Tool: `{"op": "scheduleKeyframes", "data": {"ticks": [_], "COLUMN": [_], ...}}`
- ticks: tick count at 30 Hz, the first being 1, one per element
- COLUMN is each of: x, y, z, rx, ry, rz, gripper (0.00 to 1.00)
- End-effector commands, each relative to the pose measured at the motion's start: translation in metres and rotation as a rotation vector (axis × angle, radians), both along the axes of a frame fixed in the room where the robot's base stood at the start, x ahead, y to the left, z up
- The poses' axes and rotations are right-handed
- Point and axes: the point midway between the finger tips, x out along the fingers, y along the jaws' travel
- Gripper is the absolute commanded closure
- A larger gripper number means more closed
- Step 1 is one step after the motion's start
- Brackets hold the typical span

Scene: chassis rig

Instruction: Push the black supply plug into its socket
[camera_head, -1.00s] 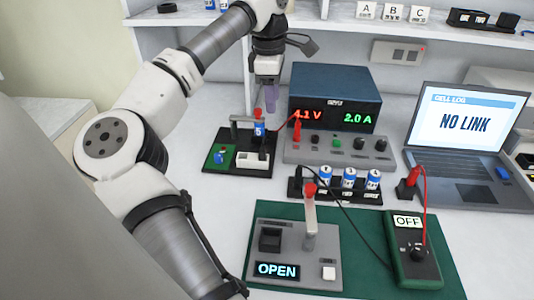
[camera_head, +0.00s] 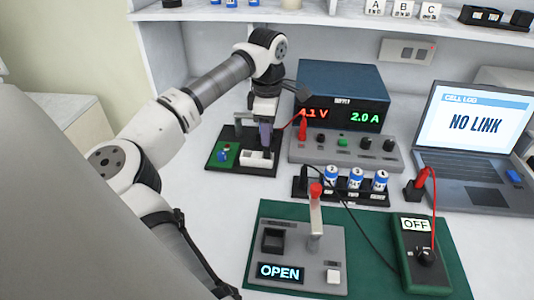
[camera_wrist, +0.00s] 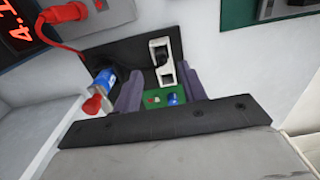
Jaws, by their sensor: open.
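My gripper (camera_head: 266,136) is open and points down over the black fixture (camera_head: 213,164) left of the supply. In the wrist view its two grey fingers (camera_wrist: 160,90) stand apart with nothing held between them. A white holder (camera_wrist: 160,72) on the fixture lies just ahead of the fingers; it also shows in the head view (camera_head: 256,160). A small black piece (camera_wrist: 160,49) sits in it. It may be the black supply plug, but I cannot tell.
The power supply (camera_head: 342,95) stands behind a grey terminal panel (camera_head: 345,156) with a red plug (camera_head: 303,129). A cell rack (camera_head: 345,197), switch box (camera_head: 298,258) and green meter (camera_head: 421,258) stand in front. The laptop (camera_head: 473,150) is at right.

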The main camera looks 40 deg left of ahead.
Motion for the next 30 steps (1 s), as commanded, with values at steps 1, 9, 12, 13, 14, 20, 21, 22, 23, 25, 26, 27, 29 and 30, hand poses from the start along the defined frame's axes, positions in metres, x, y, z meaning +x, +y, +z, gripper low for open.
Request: {"op": "scheduleKeyframes", "data": {"ticks": [1,9,12,13,14,20,21,22,23,25,26,27,29,30], "x": [-0.002,-0.002,-0.002,-0.002,-0.002,-0.002,-0.002,-0.002,-0.002,-0.002,-0.002,-0.002,-0.002,-0.002], "y": [0.0,-0.001,-0.001,-0.001,-0.001,-0.001,-0.001,-0.001,-0.001,-0.001,-0.001,-0.001,-0.001,-0.001], "z": [-0.007,-0.039,-0.039,-0.039,-0.039,-0.038,-0.038,-0.038,-0.038,-0.038,-0.038,-0.038,-0.038,-0.038], "rx": [-0.003,-0.001,-0.001,-0.001,-0.001,-0.001,-0.001,-0.001,-0.001,-0.001,-0.001,-0.001,-0.001,-0.001], "ry": [0.002,0.0,0.001,0.001,0.001,0.001,0.001,0.001,0.001,0.001,0.001,0.001,0.001,0.001], "rz": [0.0,-0.002,-0.001,-0.001,-0.001,-0.001,-0.001,-0.001,-0.001,-0.001,-0.001,-0.001,-0.001,-0.001], "gripper": [0.58,0.58,0.58,0.58,0.58,0.83,0.88,0.92,0.96,1.0,1.0,1.0,1.0,1.0]}}
